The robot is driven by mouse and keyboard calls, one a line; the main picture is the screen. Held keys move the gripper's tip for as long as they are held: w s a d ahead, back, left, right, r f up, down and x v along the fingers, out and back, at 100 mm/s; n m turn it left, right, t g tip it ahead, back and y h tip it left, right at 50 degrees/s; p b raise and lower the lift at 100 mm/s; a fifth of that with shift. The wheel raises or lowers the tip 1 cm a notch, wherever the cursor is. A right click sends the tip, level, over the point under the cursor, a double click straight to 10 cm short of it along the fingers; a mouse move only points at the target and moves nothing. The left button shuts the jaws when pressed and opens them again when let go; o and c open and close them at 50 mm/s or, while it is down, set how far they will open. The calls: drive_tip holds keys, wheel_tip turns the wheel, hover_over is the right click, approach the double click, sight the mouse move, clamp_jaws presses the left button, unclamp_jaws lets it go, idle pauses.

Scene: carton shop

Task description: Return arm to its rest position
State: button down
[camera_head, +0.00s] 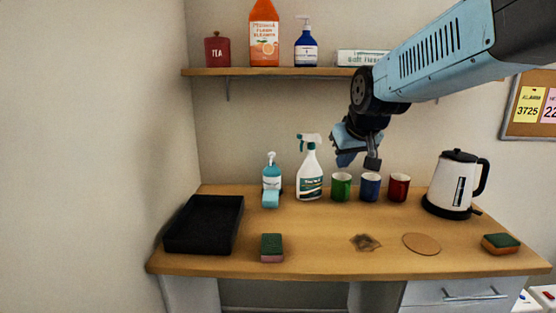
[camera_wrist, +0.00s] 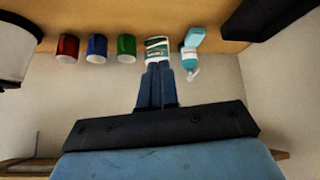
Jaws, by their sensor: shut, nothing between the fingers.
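My arm reaches in from the upper right of the head view. My gripper (camera_head: 358,164) hangs in the air above the back of the wooden table (camera_head: 320,240), over the green mug (camera_head: 341,186) and the blue mug (camera_head: 370,187). The fingers are together with nothing between them. The gripper looks apart from everything on the table.
A shelf (camera_head: 290,72) with bottles and a tea tin is behind the arm. A red mug (camera_head: 399,188), a kettle (camera_head: 455,185), a black tray (camera_head: 204,224), a soap bottle (camera_head: 271,176) and sponges (camera_head: 271,248) stand on the table. A dark stain (camera_head: 365,243) and a round coaster (camera_head: 422,243) lie in front.

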drive_tip(key=s+d+f+m, duration=0.1)
drive_tip(key=s+d, duration=0.1)
drive_tip(key=s, duration=0.4)
drive_tip(key=s+d+f+m+g, duration=0.1)
drive_tip(key=s+d, duration=0.2)
drive_tip(key=s, duration=0.4)
drive_tip(key=s+d+f+h, duration=0.1)
drive_tip(key=s+d, duration=0.2)
drive_tip(key=s, duration=0.3)
drive_tip(key=shift+s+m+g, duration=0.15)
drive_tip(key=shift+m+g, duration=0.25)
